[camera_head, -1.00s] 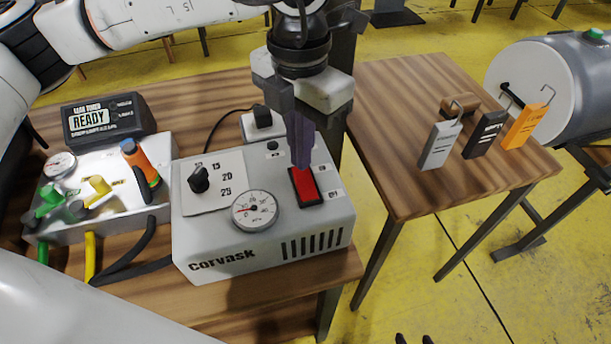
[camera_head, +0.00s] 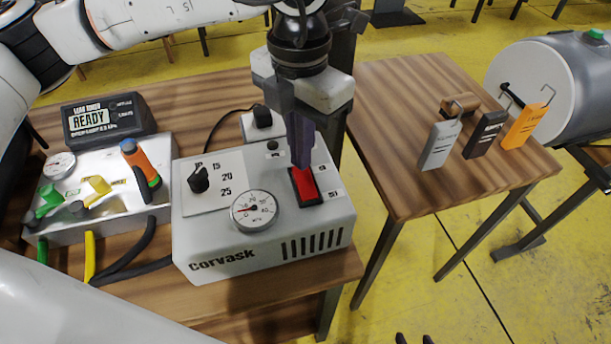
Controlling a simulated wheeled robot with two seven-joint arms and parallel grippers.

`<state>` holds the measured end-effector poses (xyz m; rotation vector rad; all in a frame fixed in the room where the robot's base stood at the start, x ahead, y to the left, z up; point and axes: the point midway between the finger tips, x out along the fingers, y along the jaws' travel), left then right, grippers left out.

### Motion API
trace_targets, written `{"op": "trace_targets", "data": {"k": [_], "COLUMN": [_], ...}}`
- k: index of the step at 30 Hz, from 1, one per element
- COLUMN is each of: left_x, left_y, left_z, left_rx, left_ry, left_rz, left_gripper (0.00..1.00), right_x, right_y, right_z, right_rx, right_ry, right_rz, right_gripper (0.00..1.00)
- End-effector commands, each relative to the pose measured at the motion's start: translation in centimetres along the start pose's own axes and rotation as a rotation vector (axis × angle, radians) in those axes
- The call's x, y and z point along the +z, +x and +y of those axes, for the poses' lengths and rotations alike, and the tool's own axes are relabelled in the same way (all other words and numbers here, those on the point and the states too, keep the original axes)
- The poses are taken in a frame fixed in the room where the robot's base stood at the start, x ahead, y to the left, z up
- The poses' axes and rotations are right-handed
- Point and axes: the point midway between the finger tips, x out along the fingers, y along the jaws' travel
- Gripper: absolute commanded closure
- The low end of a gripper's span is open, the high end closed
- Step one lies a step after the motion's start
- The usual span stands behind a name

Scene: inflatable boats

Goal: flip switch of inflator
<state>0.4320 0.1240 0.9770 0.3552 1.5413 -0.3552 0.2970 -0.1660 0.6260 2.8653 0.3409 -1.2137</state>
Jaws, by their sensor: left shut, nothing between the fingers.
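The inflator is a light grey box (camera_head: 212,229) marked "Corvask" on the wooden table. Its top has a black knob (camera_head: 199,180) with number marks, a round gauge (camera_head: 254,211) and a red rocker switch (camera_head: 306,186) in a black frame. My left gripper (camera_head: 302,160) points down with its fingers shut and empty. Its fingertips are at the far end of the red switch, touching it or just above it; I cannot tell which. The fingers hide part of the switch's far end. My right gripper is not in view.
Left of the inflator stands a valve box (camera_head: 120,211) with coloured levers and hoses, and a "READY" display (camera_head: 108,118) behind it. A second table (camera_head: 400,190) at right carries grey, black and orange tags. A tank (camera_head: 560,85) stands beyond.

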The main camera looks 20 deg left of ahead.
Motion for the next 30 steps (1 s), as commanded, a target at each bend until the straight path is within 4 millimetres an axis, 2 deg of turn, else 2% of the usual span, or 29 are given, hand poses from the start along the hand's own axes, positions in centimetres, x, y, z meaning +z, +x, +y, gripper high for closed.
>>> {"op": "trace_targets", "data": {"k": [30], "left_x": [0.0], "left_y": [1.6], "left_z": [0.0], "left_rx": [0.0], "left_ry": [0.0], "left_rz": [0.001], "left_gripper": [1.0], "right_x": [1.0], "right_y": [1.0], "right_z": [0.1], "right_rx": [0.0], "right_ry": [0.0], "right_rz": [0.0], "right_gripper": [0.62]}}
